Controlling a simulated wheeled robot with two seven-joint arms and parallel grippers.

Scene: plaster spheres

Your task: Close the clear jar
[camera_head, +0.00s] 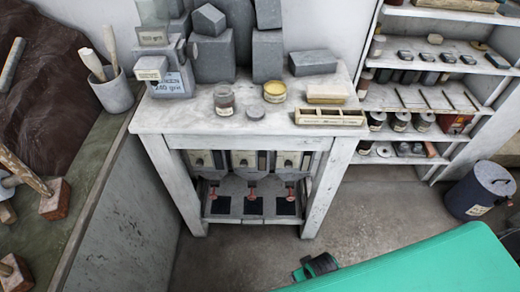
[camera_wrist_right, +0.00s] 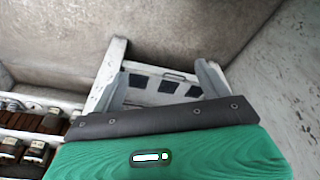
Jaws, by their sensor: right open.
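A small clear jar (camera_head: 224,101) with brownish contents stands upright on the grey worktable (camera_head: 185,115). A grey round disc (camera_head: 256,112), perhaps its lid, lies flat on the tabletop just right of it, apart from it. I cannot tell whether the jar's mouth is covered. My right gripper (camera_head: 317,265) is low in front of the table, over the floor, well away from the jar. It is open with nothing seen in it. My left gripper is not in view. The right wrist view shows neither jar nor disc.
A yellow-topped jar (camera_head: 275,91), a pale block (camera_head: 326,93) and a wooden divided tray (camera_head: 329,117) share the tabletop. Grey blocks (camera_head: 213,58) line its back. Shelves (camera_head: 420,97) stand right, with a dark bin (camera_head: 479,190) below. The tabletop's front left is clear.

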